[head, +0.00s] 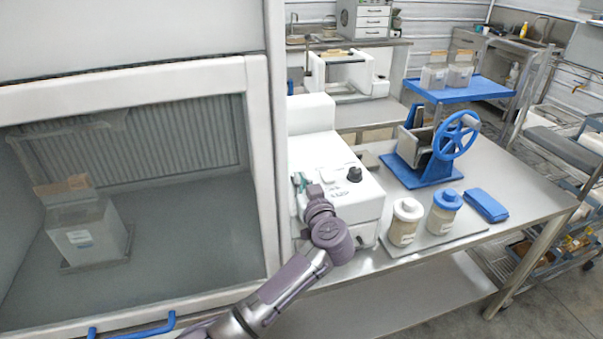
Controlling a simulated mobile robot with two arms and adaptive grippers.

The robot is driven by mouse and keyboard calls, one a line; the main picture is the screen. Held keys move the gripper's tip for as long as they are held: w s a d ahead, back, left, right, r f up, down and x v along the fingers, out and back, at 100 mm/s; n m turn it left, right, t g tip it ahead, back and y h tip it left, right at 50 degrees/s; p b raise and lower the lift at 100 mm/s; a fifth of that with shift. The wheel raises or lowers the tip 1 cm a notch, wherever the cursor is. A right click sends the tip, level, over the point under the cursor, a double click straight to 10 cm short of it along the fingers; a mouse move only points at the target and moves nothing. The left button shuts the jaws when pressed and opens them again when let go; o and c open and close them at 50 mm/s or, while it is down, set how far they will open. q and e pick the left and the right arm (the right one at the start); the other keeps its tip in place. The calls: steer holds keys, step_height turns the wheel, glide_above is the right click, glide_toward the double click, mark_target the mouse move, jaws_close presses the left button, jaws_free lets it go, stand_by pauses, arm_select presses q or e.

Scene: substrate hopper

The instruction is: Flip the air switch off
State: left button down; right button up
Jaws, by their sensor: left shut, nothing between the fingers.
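A white machine (337,158) stands on the steel table, with a black knob (354,174) and small dark markings on its sloped top panel. Which small part there is the air switch is too small to tell. My left gripper (312,190) is at the left part of this panel, shut and empty, just left of the knob. My wrist and arm hide the machine's lower left front. I cannot tell whether the fingertips touch the panel. My right gripper is not in view.
A white-framed cabinet (258,180) with a clear front fills the left, holding a box (84,235). Two lidded jars (405,222) (443,212) stand on a tray right of the machine.

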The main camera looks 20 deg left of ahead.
arm_select(q)
steer(key=shift+f, duration=0.1)
steer(key=shift+s+d+f+t+y, duration=0.1)
steer(key=shift+s+f+t+y, duration=0.15)
steer(key=shift+f+t, duration=0.25)
steer(key=shift+w, duration=0.1)
steer(key=shift+r+p, duration=0.15)
steer(key=shift+p, duration=0.2)
steer(key=shift+r+p, duration=0.25)
steer(key=shift+p, duration=0.05)
step_height(320, 180, up, 4)
steer(key=p, duration=0.5)
steer(key=shift+f, duration=0.15)
steer(key=s+d+f+b, duration=0.3)
steer(key=s+d, duration=0.2)
steer(key=s, duration=0.3)
steer(key=shift+d+f, duration=0.15)
steer(key=shift+f, duration=0.15)
